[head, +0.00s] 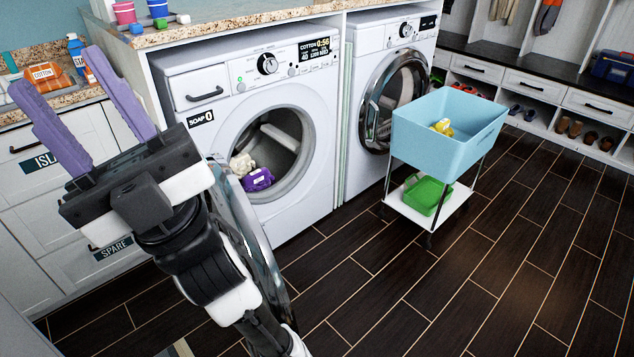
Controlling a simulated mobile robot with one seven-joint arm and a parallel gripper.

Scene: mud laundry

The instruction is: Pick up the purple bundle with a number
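The purple bundle (258,179) lies at the front lip of the open drum of the left washing machine (297,200). A pale mark shows on it, too small to read. A cream bundle (242,165) sits right beside it, to its upper left. My gripper (75,72) is raised at the left, pointing up, with its two purple fingers spread apart and nothing between them. It is well to the left of the purple bundle and higher in the picture.
The washer's open round door (243,228) stands between my arm and the drum. A blue cart bin (440,145) holding a yellow item (443,127) stands at the right, with a green container (427,194) on its lower shelf. The dark floor (480,290) in front is clear.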

